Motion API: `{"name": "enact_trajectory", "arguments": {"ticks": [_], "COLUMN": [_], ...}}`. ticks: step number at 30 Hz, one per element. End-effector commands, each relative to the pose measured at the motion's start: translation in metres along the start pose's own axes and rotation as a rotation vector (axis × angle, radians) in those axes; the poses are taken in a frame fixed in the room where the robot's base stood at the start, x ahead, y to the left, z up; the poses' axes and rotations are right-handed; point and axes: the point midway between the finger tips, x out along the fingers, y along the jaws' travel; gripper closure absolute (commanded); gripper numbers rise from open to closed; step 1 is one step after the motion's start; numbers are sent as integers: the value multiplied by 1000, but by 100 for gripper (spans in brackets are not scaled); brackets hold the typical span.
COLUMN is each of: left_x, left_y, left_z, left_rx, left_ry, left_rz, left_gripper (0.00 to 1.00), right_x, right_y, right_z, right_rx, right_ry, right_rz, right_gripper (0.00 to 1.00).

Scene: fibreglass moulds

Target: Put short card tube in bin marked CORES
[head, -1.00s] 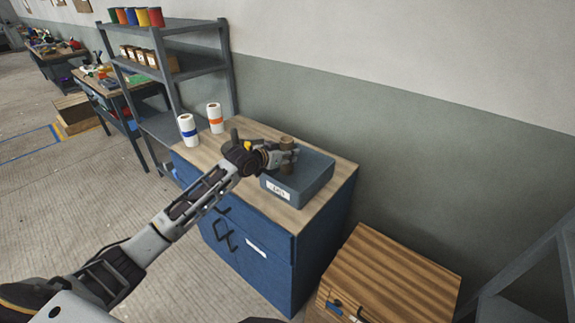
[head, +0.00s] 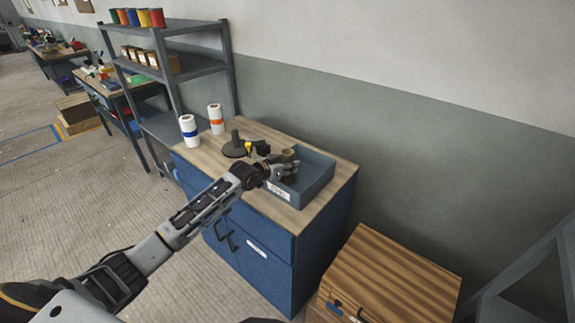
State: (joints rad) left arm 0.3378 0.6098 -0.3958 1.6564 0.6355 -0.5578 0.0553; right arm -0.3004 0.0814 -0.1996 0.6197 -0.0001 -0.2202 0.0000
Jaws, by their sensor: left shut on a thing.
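A short brown card tube (head: 288,155) stands roughly upright in my left gripper (head: 286,168), which is shut on it. The gripper and tube are at the left part of the open blue-grey bin (head: 318,182). The fingers hide the tube's lower part, so I cannot tell whether it touches the bin floor. A white label (head: 279,191) with dark lettering, too small to read surely, is on the bin's front wall. The bin sits on the wooden top of a blue cabinet (head: 268,238). My right gripper is not in view.
Two white rolls, one blue-banded (head: 189,131) and one orange-banded (head: 216,118), stand behind. A slatted wooden box (head: 390,275) is at the right.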

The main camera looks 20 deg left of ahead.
Motion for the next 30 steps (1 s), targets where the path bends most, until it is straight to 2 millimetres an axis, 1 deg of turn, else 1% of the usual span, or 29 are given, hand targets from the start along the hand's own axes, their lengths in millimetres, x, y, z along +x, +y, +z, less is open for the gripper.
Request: {"name": "enact_trajectory", "arguments": {"ticks": [6, 12, 13, 18, 30], "left_x": [0, 1, 1, 1, 0], "left_y": [0, 0, 0, 0, 0], "left_z": [0, 3, 3, 3, 0], "left_rx": [0, 0, 0, 0, 0], "left_ry": [1, 0, 0, 0, 1], "left_rz": [0, 0, 0, 0, 0], "left_gripper": [79, 79, 58, 37, 37], "right_x": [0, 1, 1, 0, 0], "right_y": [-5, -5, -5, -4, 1], "right_z": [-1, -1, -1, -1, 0], "right_rx": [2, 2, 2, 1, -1], "right_ry": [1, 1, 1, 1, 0], "right_rz": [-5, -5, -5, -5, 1], "right_gripper": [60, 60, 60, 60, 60]}}
